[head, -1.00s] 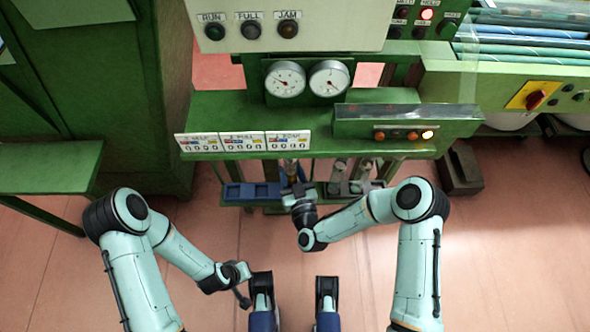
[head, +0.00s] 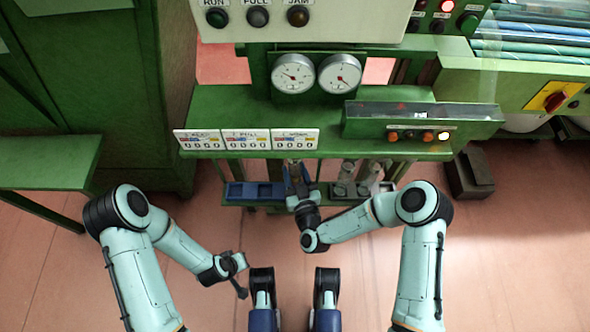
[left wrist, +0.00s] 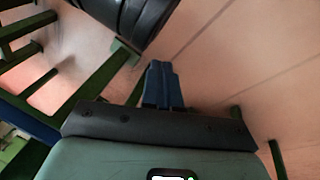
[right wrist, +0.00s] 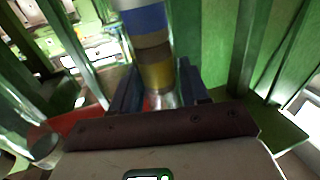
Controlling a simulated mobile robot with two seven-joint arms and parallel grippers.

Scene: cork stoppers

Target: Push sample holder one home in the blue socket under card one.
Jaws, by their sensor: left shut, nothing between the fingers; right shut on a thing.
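My right gripper (head: 298,178) is shut on a sample holder under the green ledge, below the rightmost card. In the right wrist view the holder (right wrist: 155,75) is a cylinder with blue, brown and yellow bands and a shiny lower end, standing between the fingers (right wrist: 160,92). Its number cannot be read. The blue socket block (head: 250,190) lies on the low rail, left of the right gripper. Three white cards (head: 246,139) hang on the ledge above it; their small print is unclear. My left gripper (head: 241,290) is shut and empty, low at left; its blue fingers show in the left wrist view (left wrist: 163,85).
Two grey cylinders (head: 347,175) stand in a grey rack right of the right gripper. Green posts flank the held holder in the right wrist view. The green ledge (head: 225,103) with gauges overhangs the rail. The floor in front is clear.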

